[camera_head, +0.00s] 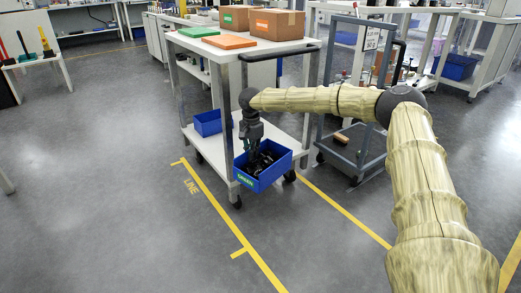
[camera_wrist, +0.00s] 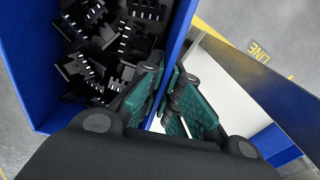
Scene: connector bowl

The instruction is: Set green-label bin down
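The green-label bin (camera_head: 275,173) is a blue open box at the right end of the cart's lower shelf. Its green label (camera_head: 245,180) faces the front left. Black connectors (camera_head: 262,160) fill part of it. In the wrist view, my gripper (camera_wrist: 165,100) has its teal finger pads on either side of one bin wall (camera_wrist: 182,30), shut on it. In the head view, my gripper (camera_head: 249,140) reaches down at the bin's back left side. The underside is hidden, so I cannot tell whether it touches the shelf.
Another blue bin (camera_head: 207,123) stands further left on the white lower shelf (camera_head: 200,144). Cart posts (camera_head: 227,130) rise close to my gripper. The top shelf (camera_head: 190,43) holds boxes and green and orange boards. A grey trolley (camera_head: 352,150) stands right. Yellow lines mark the floor.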

